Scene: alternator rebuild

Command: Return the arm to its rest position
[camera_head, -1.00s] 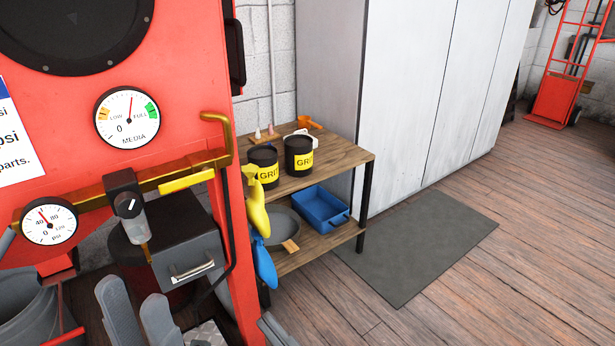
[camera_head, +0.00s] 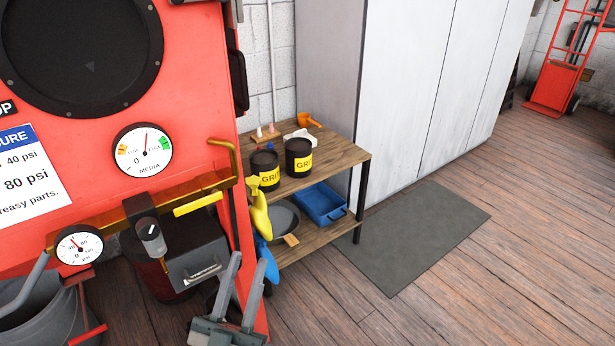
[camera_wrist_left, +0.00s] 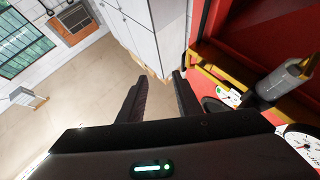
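My left gripper (camera_head: 246,284) is at the bottom of the head view, in front of the red cabinet's lower right edge. Its two grey fingers point up and stand apart with nothing between them. In the left wrist view, the left gripper (camera_wrist_left: 160,100) also shows two dark fingers apart and empty, with floor and pale cabinets beyond them. My right gripper is not in the head view.
The red cabinet (camera_head: 95,125) with gauges, a brass pipe and a yellow handle fills the left. A wooden shelf (camera_head: 335,155) with two grit cans and a blue tray (camera_head: 321,205) stands behind. A grey mat (camera_head: 425,245) and open floor lie to the right.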

